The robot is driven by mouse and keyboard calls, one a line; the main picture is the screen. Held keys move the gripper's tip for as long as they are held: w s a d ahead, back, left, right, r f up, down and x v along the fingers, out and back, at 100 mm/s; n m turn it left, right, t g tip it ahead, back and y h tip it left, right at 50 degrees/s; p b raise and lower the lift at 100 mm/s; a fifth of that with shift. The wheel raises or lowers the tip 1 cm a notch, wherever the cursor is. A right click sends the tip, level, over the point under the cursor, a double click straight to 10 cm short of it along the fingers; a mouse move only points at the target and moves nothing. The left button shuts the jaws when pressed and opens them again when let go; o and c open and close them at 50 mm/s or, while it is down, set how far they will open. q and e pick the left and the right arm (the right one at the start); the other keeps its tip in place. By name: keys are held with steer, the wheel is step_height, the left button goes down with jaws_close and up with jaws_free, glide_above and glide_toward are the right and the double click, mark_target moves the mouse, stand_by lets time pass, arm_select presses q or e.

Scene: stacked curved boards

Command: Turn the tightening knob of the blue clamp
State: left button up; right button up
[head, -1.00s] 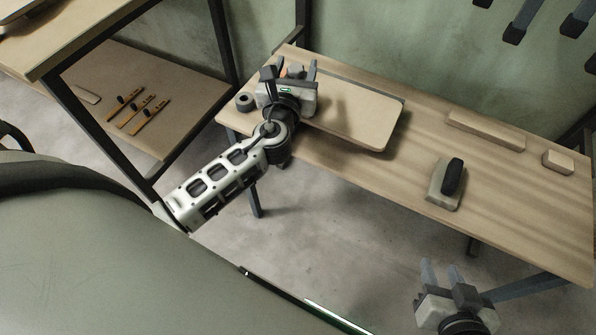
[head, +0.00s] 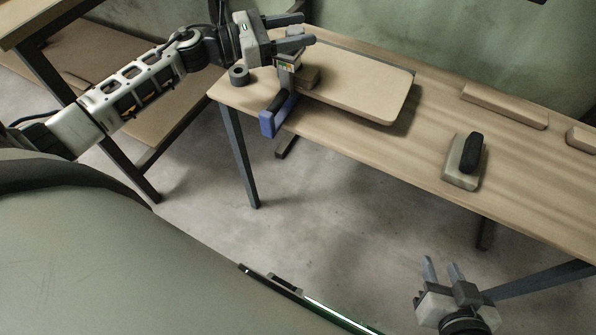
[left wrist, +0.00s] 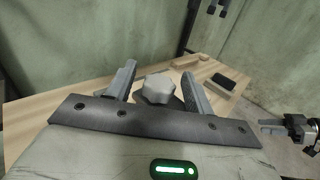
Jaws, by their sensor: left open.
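The blue clamp (head: 269,122) sits at the left end of the table in the head view, by the left end of the curved board (head: 360,85). Its blue part hangs over the front edge. My left gripper (head: 303,31) is above the clamp, open, fingers pointing right. In the left wrist view a pale grey faceted knob (left wrist: 158,88) lies between the two open fingers (left wrist: 155,85), with a visible gap on the left; contact on the right is unclear. The knob is mostly hidden in the head view. My right gripper (head: 443,268) is open and empty, in front of the table.
A sanding block with a black grip (head: 465,160) stands on the table (head: 400,160) right of the board. A wooden bar (head: 505,105) lies at the back. A small dark ring-shaped object (head: 239,75) is at the left end. The table between board and block is clear.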

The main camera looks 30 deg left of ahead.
arm_select(q)
steer(key=shift+a+f+m+g+h, duration=0.1)
steer(key=shift+a+m+g+h, duration=0.05)
steer(key=shift+m+g+h, duration=0.2)
steer(key=b+v, duration=0.1)
steer(key=v, duration=1.5)
steer(key=s+d+f+n+y+p, duration=0.1)
steer(key=d+f+n+y, duration=0.3)
steer(key=n, duration=0.7)
steer(key=s+d+f+n+t+y+p, duration=0.1)
steer(key=d+f+n+y, duration=0.3)
steer(key=n, duration=0.7)
steer(key=s+d+f+n+y+p, duration=0.15)
steer(key=f+n+y, duration=0.35)
steer(key=n, duration=0.6)
steer(key=s+d+r+n+g+h+p, duration=0.1)
steer(key=s+d+n+p, duration=0.3)
steer(key=d, duration=0.3)
steer(key=s+d+r+n+g+h+p, duration=0.1)
steer(key=s+d+n+p, duration=0.3)
steer(key=d+n, duration=0.2)
steer(key=shift+d+r+h, duration=0.25)
steer(key=shift+d+h, duration=0.1)
steer(key=shift+d, duration=0.95)
arm_select(e)
step_height(320, 180, up, 10)
arm_select(q)
steer(key=shift+s+n+g, duration=0.1)
steer(key=shift+n+g, duration=0.15)
